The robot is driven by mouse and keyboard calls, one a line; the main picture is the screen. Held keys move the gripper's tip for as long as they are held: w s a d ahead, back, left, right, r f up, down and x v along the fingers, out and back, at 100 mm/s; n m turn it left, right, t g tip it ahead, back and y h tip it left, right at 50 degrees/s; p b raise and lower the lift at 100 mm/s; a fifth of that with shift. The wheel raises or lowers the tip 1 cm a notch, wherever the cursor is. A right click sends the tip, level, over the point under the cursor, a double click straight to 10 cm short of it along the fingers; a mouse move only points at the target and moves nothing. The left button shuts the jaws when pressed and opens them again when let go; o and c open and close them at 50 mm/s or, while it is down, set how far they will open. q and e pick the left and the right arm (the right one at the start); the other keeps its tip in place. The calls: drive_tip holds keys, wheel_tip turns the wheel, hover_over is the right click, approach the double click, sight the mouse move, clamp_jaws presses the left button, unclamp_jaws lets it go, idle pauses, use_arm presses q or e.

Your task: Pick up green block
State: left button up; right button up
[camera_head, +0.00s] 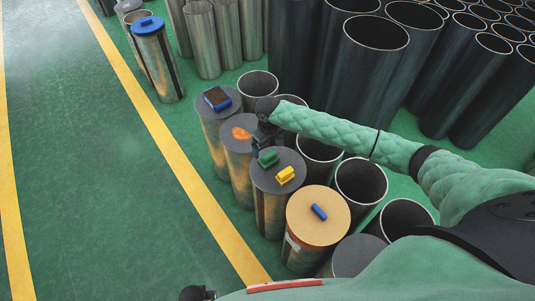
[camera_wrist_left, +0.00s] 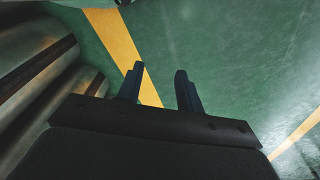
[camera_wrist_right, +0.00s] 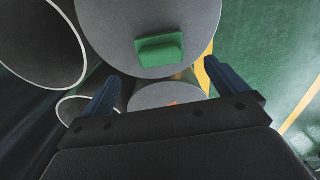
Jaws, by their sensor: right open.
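The green block (camera_head: 268,157) lies on the grey top of a flanged cylinder (camera_head: 281,182), beside a yellow block (camera_head: 285,175). My right gripper (camera_head: 262,136) is just behind the green block in the head view. In the right wrist view the green block (camera_wrist_right: 160,50) shows ahead of the open, empty fingers (camera_wrist_right: 160,83), roughly centred between them and apart from both. My left gripper (camera_wrist_left: 159,72) is open and empty above the floor, far from the block. Only a small dark part of it seems to show at the head view's bottom edge.
Neighbouring cylinder tops hold an orange piece (camera_head: 241,133), a dark blue-edged box (camera_head: 217,98) and a small blue block (camera_head: 319,212). Open pipes (camera_head: 360,181) crowd the right side. Green floor with yellow lines (camera_head: 160,125) is free on the left.

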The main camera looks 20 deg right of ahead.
sight(269, 154)
drive_tip(key=shift+s+a+r, duration=0.15)
drive_tip(key=shift+a+r, duration=0.05)
drive_tip(key=shift+r, duration=0.05)
drive_tip(key=shift+w+d+f+m+p, duration=0.15)
drive_tip(key=shift+f, duration=0.4)
drive_tip(key=shift+w+d+f+m+p, duration=0.1)
drive_tip(key=shift+f+m+p, duration=0.05)
drive_tip(key=shift+f, duration=0.7)
drive_tip(key=shift+s+a+f+p, duration=0.1)
drive_tip(key=shift+s+f+p, duration=0.15)
drive_tip(key=shift+p, duration=0.1)
wheel_tip(269, 154, down, 4)
drive_tip(key=shift+r+p, duration=0.2)
drive_tip(key=shift+p, duration=0.65)
use_arm(q)
wheel_tip(269, 154, down, 7)
drive_tip(key=s+a, duration=0.1)
drive_tip(key=a, duration=0.1)
drive_tip(key=shift+s+t, duration=0.35)
drive_tip(key=shift+t, duration=0.05)
use_arm(e)
drive_tip(key=shift+f, duration=0.65)
use_arm(q)
drive_tip(key=shift+a, duration=0.1)
use_arm(e)
drive_tip(key=c, duration=1.1)
